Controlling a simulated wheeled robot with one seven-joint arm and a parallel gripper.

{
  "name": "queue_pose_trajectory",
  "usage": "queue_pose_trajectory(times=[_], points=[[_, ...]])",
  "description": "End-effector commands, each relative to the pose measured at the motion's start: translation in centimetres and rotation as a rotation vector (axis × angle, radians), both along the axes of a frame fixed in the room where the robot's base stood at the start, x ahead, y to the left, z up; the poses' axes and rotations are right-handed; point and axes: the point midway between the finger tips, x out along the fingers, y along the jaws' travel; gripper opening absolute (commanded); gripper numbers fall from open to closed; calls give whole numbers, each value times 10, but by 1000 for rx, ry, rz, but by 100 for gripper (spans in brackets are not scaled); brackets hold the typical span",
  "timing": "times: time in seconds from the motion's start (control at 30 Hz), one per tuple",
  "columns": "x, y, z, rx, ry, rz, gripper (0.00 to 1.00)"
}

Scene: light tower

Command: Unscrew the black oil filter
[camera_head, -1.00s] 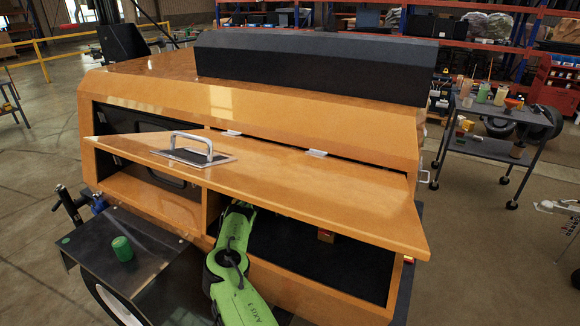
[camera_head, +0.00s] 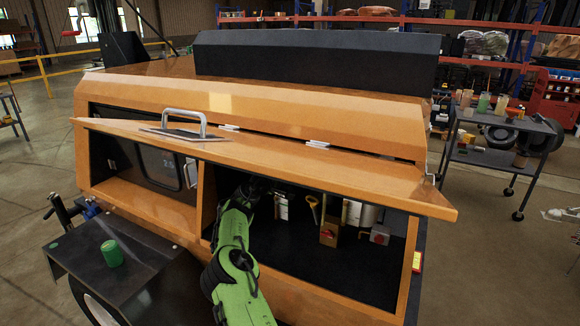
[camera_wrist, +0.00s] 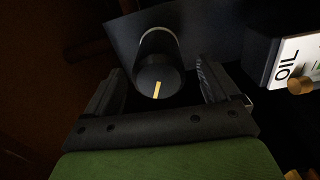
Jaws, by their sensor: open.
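The black oil filter (camera_wrist: 158,62) shows in the wrist view as a dark cylinder with a yellow stripe on its end face. It lies between and ahead of the two fingers of my gripper (camera_wrist: 158,92). The fingers are spread and do not appear to touch it. In the head view my green arm reaches into the right compartment of the orange light tower (camera_head: 330,283). The gripper end there is dark and hard to make out, and the filter cannot be seen.
The raised orange door (camera_head: 290,165) hangs over my arm. A green can (camera_head: 112,253) stands outside.

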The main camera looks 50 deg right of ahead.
Motion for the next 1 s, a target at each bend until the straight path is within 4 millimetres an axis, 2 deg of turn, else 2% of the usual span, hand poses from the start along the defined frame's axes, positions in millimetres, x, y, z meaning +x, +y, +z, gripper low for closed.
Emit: queue_pose_trajectory(times=[0.17,0.3,0.4,0.53,0.67,0.8,0.9,1.0], points=[[-1,-1,-1,41,-145,-1,89],[0,0,-1,119,-407,-1,89],[0,0,1,151,-521,0,89],[0,-1,1,234,-803,-1,89],[-1,0,2,280,-966,-1,89],[-1,0,3,366,-1259,0,89],[-1,-1,4,385,-1332,-1,89],[-1,0,4,384,-1329,-1,89]])
